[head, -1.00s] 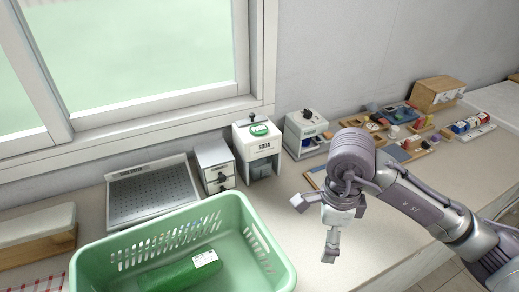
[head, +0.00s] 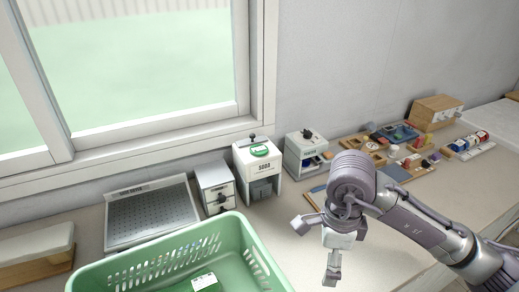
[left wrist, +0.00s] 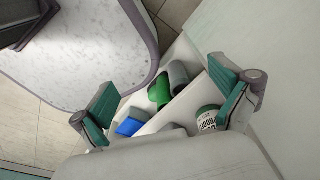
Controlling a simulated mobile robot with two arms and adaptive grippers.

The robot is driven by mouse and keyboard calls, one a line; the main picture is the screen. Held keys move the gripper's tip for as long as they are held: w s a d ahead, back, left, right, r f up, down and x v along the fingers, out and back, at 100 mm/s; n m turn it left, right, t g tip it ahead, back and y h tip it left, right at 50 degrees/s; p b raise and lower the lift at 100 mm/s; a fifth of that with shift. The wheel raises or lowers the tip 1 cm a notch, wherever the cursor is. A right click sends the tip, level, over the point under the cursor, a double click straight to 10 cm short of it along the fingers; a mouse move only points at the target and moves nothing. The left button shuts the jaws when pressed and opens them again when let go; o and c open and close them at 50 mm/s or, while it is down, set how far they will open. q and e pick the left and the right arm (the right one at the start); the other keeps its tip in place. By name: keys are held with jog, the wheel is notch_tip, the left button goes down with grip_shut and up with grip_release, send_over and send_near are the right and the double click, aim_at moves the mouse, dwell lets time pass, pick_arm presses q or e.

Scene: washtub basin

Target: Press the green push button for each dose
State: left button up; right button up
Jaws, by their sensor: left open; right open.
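The green push button (head: 259,150) sits on top of a white dispenser (head: 257,172) labelled SODA, which stands against the wall below the window. In the head view my right gripper (head: 316,250) is open and empty, in front and to the right of the dispenser, clear of the button. My left gripper is not in the head view. In the left wrist view my left gripper (left wrist: 165,112) is open, its two green-padded fingers wide apart with nothing gripped. The button does not show there.
A green basket (head: 120,272) stands front left of the dispenser. A small drawer unit (head: 215,187) and a metal tray (head: 150,212) are left of it; another white dispenser (head: 305,152) is right. Small items crowd the right counter. A blue block (left wrist: 130,127) shows beneath my left gripper.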

pick_arm(q)
grip_shut()
dwell(0.3)
dwell(1.2)
